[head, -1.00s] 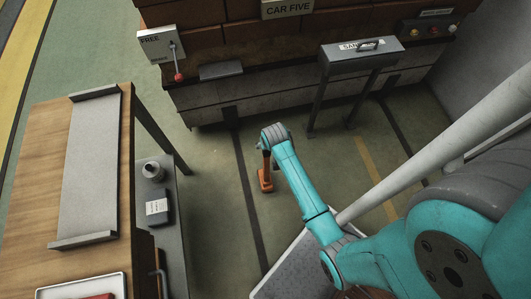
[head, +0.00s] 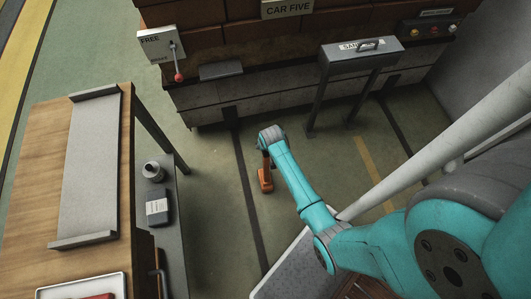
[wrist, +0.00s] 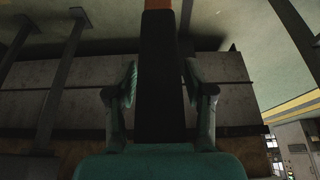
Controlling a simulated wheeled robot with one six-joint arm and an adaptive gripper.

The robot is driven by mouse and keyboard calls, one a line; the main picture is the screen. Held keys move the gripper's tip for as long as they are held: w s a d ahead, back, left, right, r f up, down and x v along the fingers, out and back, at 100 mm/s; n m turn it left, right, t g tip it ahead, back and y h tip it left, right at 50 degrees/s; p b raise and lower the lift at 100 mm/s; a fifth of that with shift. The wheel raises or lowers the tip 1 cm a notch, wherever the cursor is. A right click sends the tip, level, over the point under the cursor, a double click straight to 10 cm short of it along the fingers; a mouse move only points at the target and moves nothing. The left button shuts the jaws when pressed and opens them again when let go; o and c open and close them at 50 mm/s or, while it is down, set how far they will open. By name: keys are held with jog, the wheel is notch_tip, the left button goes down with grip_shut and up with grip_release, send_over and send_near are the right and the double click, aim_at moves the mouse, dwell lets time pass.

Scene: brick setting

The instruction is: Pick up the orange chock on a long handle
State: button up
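The orange chock (head: 265,180) stands on the green floor in the head view, just below the end of my arm. In the wrist view its dark long handle (wrist: 160,80) runs up the middle of the picture, with a bit of orange (wrist: 158,4) at the top edge. My gripper (wrist: 161,72) has one finger on each side of the handle, with a narrow gap showing on both sides. It looks open around the handle, not closed on it. In the head view my wrist hides the gripper and most of the handle.
A wooden bench (head: 25,175) with a grey ramp-like tray (head: 90,170) stands at left, beside a lower shelf holding a dark box (head: 157,207). The brick-sided car (head: 230,45) is behind. A grey sandbox on legs (head: 360,55) stands right of the chock. Floor around the chock is clear.

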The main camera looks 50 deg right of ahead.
grip_shut()
jog(key=shift+w+r, duration=0.1)
jog(key=shift+r, duration=0.05)
jog(key=shift+r, duration=0.1)
